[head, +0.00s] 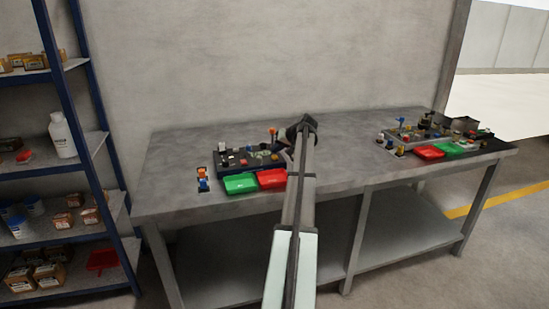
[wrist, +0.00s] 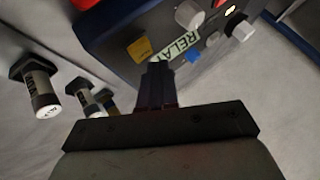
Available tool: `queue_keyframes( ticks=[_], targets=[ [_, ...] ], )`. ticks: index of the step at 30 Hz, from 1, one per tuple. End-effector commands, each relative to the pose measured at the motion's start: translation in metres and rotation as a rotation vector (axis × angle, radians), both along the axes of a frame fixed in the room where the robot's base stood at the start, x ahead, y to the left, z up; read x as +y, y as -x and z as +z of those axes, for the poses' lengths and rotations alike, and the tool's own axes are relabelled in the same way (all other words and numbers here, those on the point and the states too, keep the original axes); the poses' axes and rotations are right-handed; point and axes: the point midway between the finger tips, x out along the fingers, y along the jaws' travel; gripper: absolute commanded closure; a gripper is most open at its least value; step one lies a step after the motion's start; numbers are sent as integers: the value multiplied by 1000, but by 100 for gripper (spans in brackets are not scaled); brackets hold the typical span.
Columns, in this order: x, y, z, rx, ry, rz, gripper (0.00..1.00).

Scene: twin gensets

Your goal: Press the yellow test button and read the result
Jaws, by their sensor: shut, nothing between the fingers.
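In the wrist view, my gripper (wrist: 157,68) is shut and empty, its fingertips just in front of a dark panel (wrist: 108,32). A flat yellow square (wrist: 140,48) lies on the panel just beyond the fingertips, slightly left; I cannot tell whether it is the test button or a label. I cannot tell whether the fingers touch the panel. A label starting "RELA" (wrist: 178,42) is partly hidden. In the head view, a dark genset panel (head: 232,161) sits on the bench left of my arm, which hides part of it. No test result is readable.
Dark-and-white cylinders (wrist: 42,88) stand left. Green (head: 240,184) and red (head: 272,179) trays lie before the left set. Another set (head: 405,134) stands right; the bench middle (head: 345,165) is clear.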

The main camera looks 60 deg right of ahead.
Motion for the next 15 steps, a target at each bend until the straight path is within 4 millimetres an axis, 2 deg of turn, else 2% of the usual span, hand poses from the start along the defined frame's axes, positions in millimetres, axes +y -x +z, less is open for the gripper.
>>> queue_keyframes(
  ticks=[15],
  targets=[
    [0, 0, -6, 0, 0, 0, 100]
  ],
)
